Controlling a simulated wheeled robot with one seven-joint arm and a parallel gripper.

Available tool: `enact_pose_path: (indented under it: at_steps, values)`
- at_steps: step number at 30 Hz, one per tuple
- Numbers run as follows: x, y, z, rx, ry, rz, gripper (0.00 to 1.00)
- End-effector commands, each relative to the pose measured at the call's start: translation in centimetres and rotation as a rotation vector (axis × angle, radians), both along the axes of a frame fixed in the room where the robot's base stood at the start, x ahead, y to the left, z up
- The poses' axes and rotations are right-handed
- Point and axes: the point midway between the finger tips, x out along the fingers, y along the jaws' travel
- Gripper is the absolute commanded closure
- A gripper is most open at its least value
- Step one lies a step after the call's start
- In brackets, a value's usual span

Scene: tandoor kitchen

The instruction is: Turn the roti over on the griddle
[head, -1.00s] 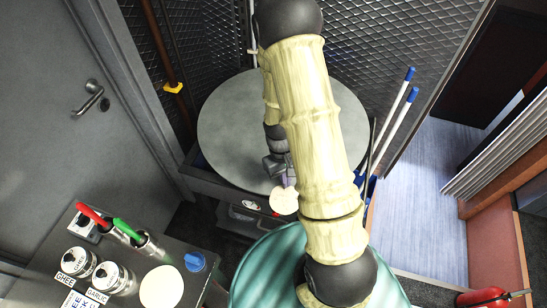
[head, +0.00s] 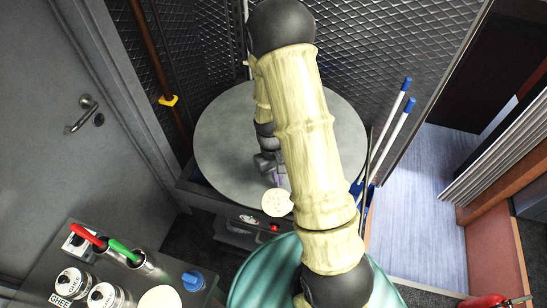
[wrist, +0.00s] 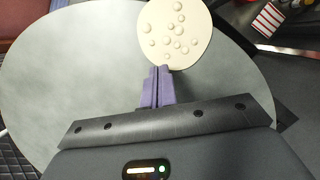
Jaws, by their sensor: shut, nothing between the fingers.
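The roti (head: 276,203) is a pale round disc at the near edge of the large round grey griddle (head: 222,140). In the wrist view the roti (wrist: 182,25) shows several raised bubbles on its upper face. It lies close to the rim of the griddle (wrist: 70,70). My gripper (head: 279,181) is at the roti's inner edge. In the wrist view the purple fingers of my gripper (wrist: 160,70) are closed together, their tips meeting the roti's edge. I cannot tell whether they touch it or reach under it.
A counter at lower left holds a ghee jar (head: 73,283), a container with red- and green-handled tools (head: 138,252), a blue-topped item (head: 193,281) and another pale disc (head: 160,299). Mesh walls stand behind the griddle. White poles with blue ends (head: 400,125) stand at its right.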

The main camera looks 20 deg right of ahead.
Motion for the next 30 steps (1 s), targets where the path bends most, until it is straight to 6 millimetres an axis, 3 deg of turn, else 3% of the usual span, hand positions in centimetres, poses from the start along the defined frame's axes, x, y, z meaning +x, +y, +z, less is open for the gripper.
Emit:
enact_pose_path:
  at_steps: [13,24,27,30]
  values:
    - [1.7,0.6,6.8,-0.001,-0.002,0.008,1.0]
    - [1.8,0.4,7.6,0.0,0.002,0.004,1.0]
    - [1.8,0.4,7.7,0.0,-0.001,0.003,0.81]
    - [1.6,0.6,8.2,0.001,-0.02,-0.001,0.81]
